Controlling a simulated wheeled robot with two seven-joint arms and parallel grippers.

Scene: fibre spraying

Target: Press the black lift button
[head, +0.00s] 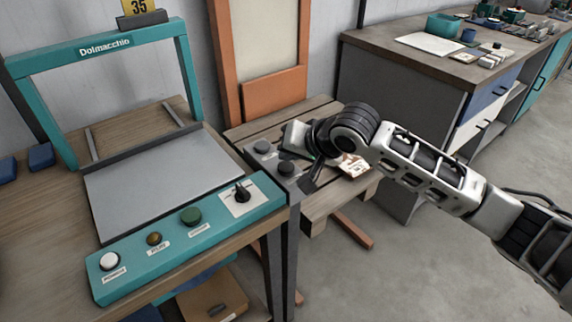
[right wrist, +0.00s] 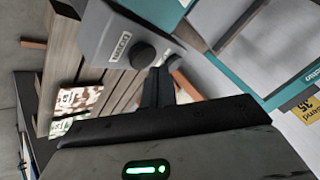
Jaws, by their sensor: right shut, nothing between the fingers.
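A grey control box (head: 272,160) at the right end of the teal-fronted machine bench carries two round black buttons, a farther one (head: 262,147) and a nearer one (head: 285,167). In the right wrist view the box (right wrist: 120,28) shows one black button (right wrist: 143,55) beside a white label too small to read surely. The other button (right wrist: 174,63) is partly hidden behind my fingertips. I cannot tell which is the lift button. My right gripper (right wrist: 158,72) is shut and empty, its tips close to the buttons; contact is unclear. My left gripper is not in view.
The teal panel (head: 150,255) holds a white, a brass and a green button and a black rotary switch (head: 241,193). A slatted wooden table (head: 318,112) stands behind the box. A workbench (head: 400,55) is at the back right. The floor at the right is clear.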

